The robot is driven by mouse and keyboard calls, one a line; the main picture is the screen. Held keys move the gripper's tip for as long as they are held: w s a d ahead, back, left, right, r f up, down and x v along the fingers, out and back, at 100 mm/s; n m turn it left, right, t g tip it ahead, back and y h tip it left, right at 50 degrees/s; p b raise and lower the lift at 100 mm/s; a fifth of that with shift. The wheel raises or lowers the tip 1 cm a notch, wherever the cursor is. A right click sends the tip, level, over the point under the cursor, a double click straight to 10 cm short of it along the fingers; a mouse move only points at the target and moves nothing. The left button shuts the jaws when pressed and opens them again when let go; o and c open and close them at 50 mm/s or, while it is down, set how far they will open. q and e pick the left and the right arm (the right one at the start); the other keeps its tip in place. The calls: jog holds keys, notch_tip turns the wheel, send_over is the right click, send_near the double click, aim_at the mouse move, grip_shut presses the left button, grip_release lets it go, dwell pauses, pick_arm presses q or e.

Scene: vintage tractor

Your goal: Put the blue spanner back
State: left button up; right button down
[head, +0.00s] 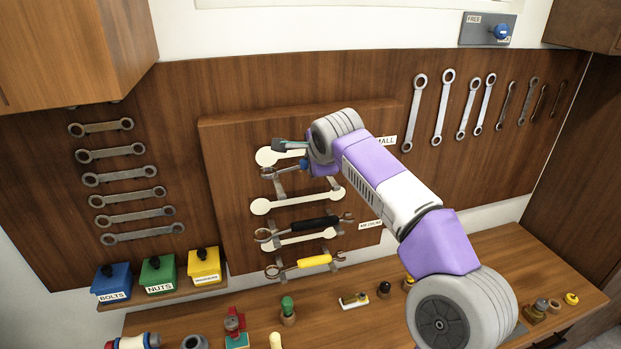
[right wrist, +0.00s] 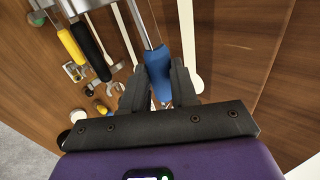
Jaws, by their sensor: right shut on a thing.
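The blue spanner has a blue handle (right wrist: 158,72) and a metal shaft. In the head view its metal end (head: 267,173) shows left of my right gripper (head: 296,155). The right gripper is shut on the blue handle, which lies between its fingers in the right wrist view (right wrist: 158,92). The spanner is close in front of the raised wooden board (head: 225,190), between the top and second cream outlines. Hooks are near it; I cannot tell whether it touches them. The gripper and forearm hide part of the board. My left gripper is not in view.
Below, the black-handled spanner (head: 305,226) and the yellow-handled spanner (head: 306,263) hang on hooks. Bare cream outlines, such as the long one (head: 297,200), show on the board. Blue, green and yellow bins (head: 204,264) stand at left. Small items crowd the workbench (head: 485,258).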

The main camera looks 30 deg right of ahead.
notch_tip(320, 180, down, 3)
jog(key=shift+f, duration=0.2)
jog(key=shift+f+b, duration=0.15)
jog(key=shift+b, duration=0.25)
jog(key=c, duration=0.9)
grip_release()
jog(key=shift+o, duration=0.2)
jog(key=shift+s, duration=0.1)
